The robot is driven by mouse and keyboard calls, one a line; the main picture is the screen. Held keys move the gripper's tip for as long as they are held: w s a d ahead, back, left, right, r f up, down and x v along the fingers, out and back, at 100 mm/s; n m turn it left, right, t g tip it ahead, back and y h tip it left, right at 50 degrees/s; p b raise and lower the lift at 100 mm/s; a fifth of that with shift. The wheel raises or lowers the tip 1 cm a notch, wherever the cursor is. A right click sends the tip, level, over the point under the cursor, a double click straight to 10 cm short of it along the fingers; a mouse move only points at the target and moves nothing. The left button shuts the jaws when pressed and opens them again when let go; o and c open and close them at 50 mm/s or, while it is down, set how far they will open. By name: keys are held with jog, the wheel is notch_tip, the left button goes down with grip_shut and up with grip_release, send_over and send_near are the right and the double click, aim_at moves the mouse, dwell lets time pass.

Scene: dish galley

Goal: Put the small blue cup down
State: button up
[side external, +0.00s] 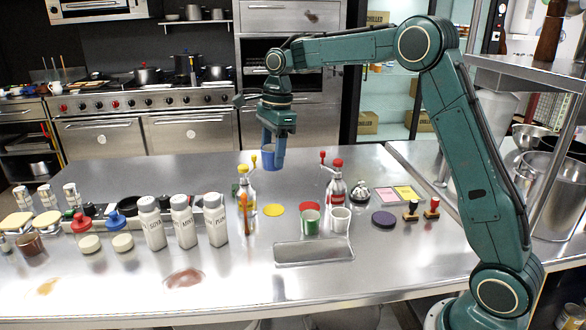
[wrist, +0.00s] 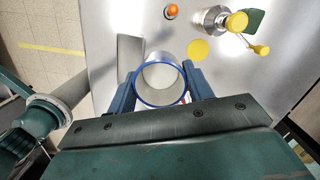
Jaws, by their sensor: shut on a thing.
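The small blue cup (side external: 270,158) is upright in my gripper (side external: 274,149), which points down over the far part of the steel counter. The cup appears raised clear of the counter, though the exact height is hard to judge. In the wrist view the cup (wrist: 160,84) shows its blue rim and pale inside, with one finger of my gripper on each side of it. The cup's underside is hidden there. A yellow disc (side external: 273,210), a red disc (side external: 305,206) and a dark purple disc (side external: 384,218) lie flat on the counter.
A yellow-topped bottle (side external: 246,190) and a red-topped bottle (side external: 336,190) stand near the yellow disc. A green cup (side external: 310,222), a white cup (side external: 340,220) and a shallow rectangular tray (side external: 314,261) are in front. Labelled white bottles (side external: 184,224) stand left. The counter's front stretch is mostly clear.

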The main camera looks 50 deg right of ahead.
jog(key=d, duration=1.5)
jog(key=shift+s+d+r+m, duration=0.25)
jog(key=shift+d+m, duration=0.05)
jog(key=shift+f, duration=0.1)
notch_tip(320, 180, down, 16)
jog(key=shift+r, duration=0.25)
jog(key=shift+f, duration=0.1)
jog(key=shift+f, duration=2.05)
jog(key=shift+f, duration=0.15)
jog(key=o, duration=1)
